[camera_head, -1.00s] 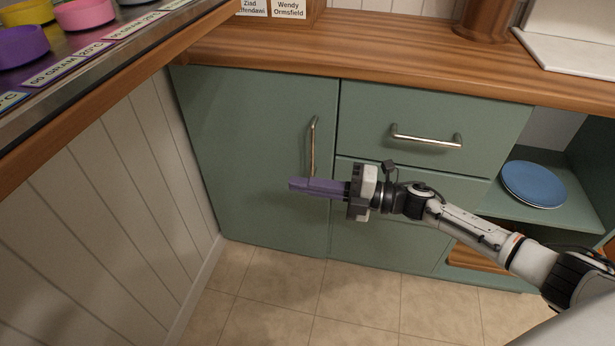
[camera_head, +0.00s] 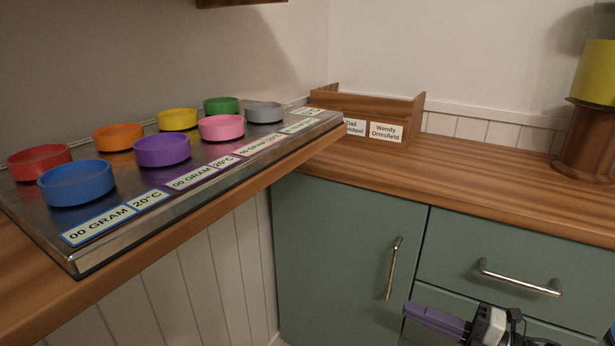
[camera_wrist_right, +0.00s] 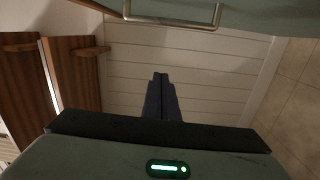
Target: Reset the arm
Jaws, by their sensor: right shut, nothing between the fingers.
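My right gripper (camera_head: 436,320) shows at the bottom right of the head view, in front of the green cabinet door (camera_head: 340,245). Its purple fingers are closed together and hold nothing. They point left, below the upright door handle (camera_head: 391,268), and look apart from it. In the right wrist view the shut fingers (camera_wrist_right: 160,90) show dark in the middle, against white panelling. Most of my right arm lies outside the head view. My left gripper is in no view.
A metal scale plate (camera_head: 150,205) with several coloured round dishes, including a blue one (camera_head: 77,183), sits on the left counter. A wooden box (camera_head: 370,110) with name labels stands in the corner. A drawer handle (camera_head: 519,278) sticks out at right. The right counter's front is clear.

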